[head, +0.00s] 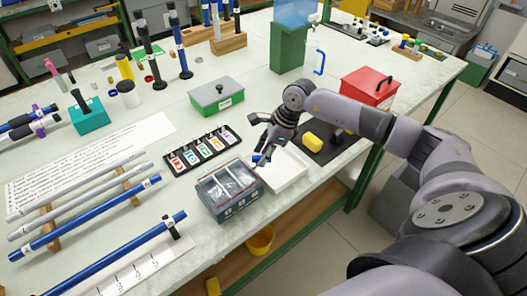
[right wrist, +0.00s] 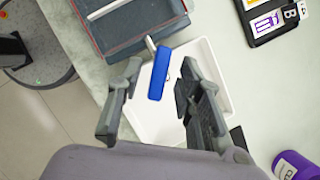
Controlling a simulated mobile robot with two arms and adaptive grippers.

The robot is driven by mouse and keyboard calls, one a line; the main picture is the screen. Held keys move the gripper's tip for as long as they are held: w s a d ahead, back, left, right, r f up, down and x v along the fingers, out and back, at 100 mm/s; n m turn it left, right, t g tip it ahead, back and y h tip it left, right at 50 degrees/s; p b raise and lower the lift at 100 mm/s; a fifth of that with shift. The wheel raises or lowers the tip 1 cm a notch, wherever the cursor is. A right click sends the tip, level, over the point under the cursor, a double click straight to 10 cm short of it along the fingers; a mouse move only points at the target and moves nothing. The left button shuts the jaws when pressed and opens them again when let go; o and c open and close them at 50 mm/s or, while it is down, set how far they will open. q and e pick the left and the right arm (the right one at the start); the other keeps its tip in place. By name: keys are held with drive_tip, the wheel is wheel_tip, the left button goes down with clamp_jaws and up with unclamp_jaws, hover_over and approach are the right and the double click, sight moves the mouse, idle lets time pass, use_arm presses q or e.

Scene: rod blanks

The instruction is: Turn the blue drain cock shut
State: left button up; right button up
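The blue drain cock (right wrist: 159,74) shows as a blue bar handle at the end of a short light stem in the right wrist view. The stem comes from the side of a dark grey tank (right wrist: 117,42). In the head view the cock (head: 258,158) is a small blue spot at the tank's (head: 233,207) right side. My right gripper (right wrist: 158,96) is open, with one finger on each side of the blue handle and a gap visible on both sides. In the head view it (head: 261,145) reaches down over that spot. My left gripper is out of view.
A white tray (head: 287,180) lies under the cock. A black rack of labelled cards (head: 203,151) stands behind the tank. The table's front edge is close.

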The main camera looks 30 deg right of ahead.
drive_tip(key=shift+f, duration=0.15)
drive_tip(key=shift+c, duration=0.3)
clamp_jaws()
